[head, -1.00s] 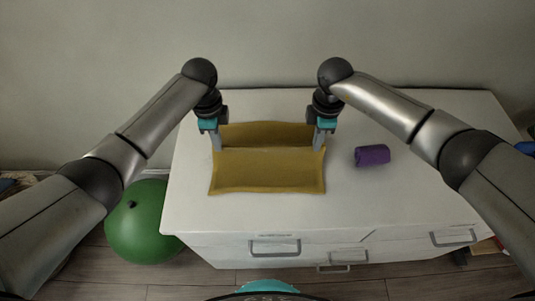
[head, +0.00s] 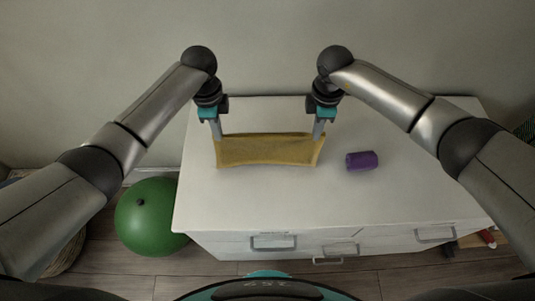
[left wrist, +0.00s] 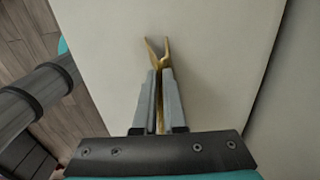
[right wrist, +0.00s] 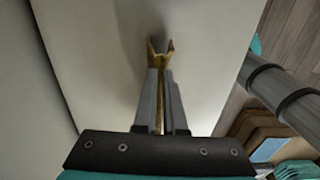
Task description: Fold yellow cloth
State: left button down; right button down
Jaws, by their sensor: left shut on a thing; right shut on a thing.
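The yellow cloth (head: 266,151) hangs as a narrow band between my two grippers over the white cabinet top. My left gripper (head: 217,135) is shut on its upper left corner, and my right gripper (head: 318,134) is shut on its upper right corner. In the left wrist view, the cloth's edge (left wrist: 152,50) sticks out past the fingertips in a V. In the right wrist view, the cloth's edge (right wrist: 159,55) also spreads into two layers past the fingertips. I cannot tell whether the cloth's lower edge touches the cabinet top.
A purple rolled item (head: 362,161) lies on the white cabinet (head: 290,205), to the right of the cloth. The cabinet top in front of the cloth is clear. A wall stands behind. A green ball (head: 150,217) is on the floor at left.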

notch_tip(320, 180, up, 5)
jog(key=p, duration=0.4)
jog(key=shift+r, duration=0.1)
jog(key=shift+w, duration=0.1)
